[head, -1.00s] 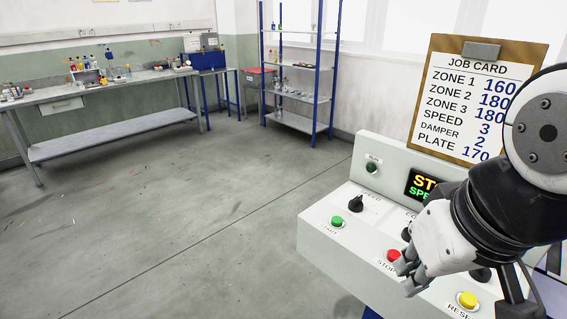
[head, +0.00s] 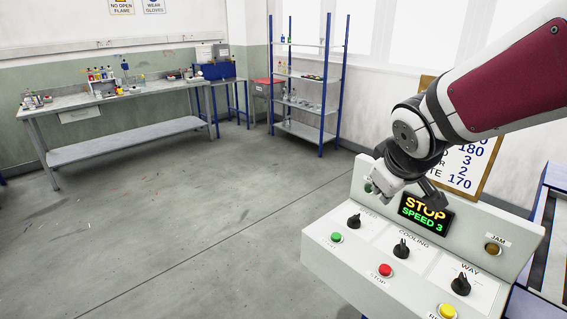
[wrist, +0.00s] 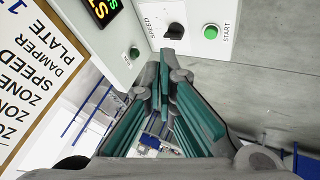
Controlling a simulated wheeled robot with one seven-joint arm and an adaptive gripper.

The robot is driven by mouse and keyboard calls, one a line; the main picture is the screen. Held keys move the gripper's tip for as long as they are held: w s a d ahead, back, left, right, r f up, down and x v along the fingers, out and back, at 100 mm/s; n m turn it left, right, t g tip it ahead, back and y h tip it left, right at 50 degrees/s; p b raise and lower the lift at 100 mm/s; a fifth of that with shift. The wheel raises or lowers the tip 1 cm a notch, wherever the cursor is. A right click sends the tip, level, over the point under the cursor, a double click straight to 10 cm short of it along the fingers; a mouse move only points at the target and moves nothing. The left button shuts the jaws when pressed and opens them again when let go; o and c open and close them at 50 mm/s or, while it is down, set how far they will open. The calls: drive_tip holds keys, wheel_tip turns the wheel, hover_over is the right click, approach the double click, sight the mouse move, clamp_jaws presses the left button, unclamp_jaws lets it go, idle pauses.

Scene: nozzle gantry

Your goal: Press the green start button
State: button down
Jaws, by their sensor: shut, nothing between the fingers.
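The green start button (head: 336,238) sits at the left end of the sloped control panel (head: 320,258), labelled START. It also shows in the wrist view (wrist: 211,32), at the upper right, unobstructed. My gripper (head: 380,199) is shut and empty, above the back left of the panel, in front of the display's left side. It is up and to the right of the start button and apart from it. In the wrist view the closed fingers (wrist: 166,72) point toward the panel's end, below the speed knob.
The display (head: 425,212) reads STOP, SPEED 3. A black speed knob (head: 354,220), a cooling knob (head: 401,249), a red stop button (head: 385,270) and a yellow button (head: 447,311) share the panel. The job card (head: 470,165) stands behind, partly hidden by my arm. Floor is clear leftward.

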drive_tip(key=w+a+f+n+t+y+p, duration=0.1)
drive_tip(key=w+a+f+n+y+p, duration=0.1)
drive_tip(key=w+n+p, duration=0.3)
drive_tip(key=n+y+p, duration=0.2)
drive_tip(key=n+y, duration=0.1)
hover_over(334, 237)
drive_tip(key=shift+t, duration=0.4)
wheel_tip(334, 237, down, 4)
drive_tip(key=shift+w+f, duration=0.1)
wheel_tip(334, 237, down, 6)
drive_tip(key=b, duration=0.6)
drive_tip(key=shift+w, duration=0.15)
drive_tip(key=shift+f+b, duration=1.15)
drive_tip(key=shift+f, duration=0.25)
drive_tip(key=shift+f+b, duration=0.35)
drive_tip(key=shift+f, duration=0.05)
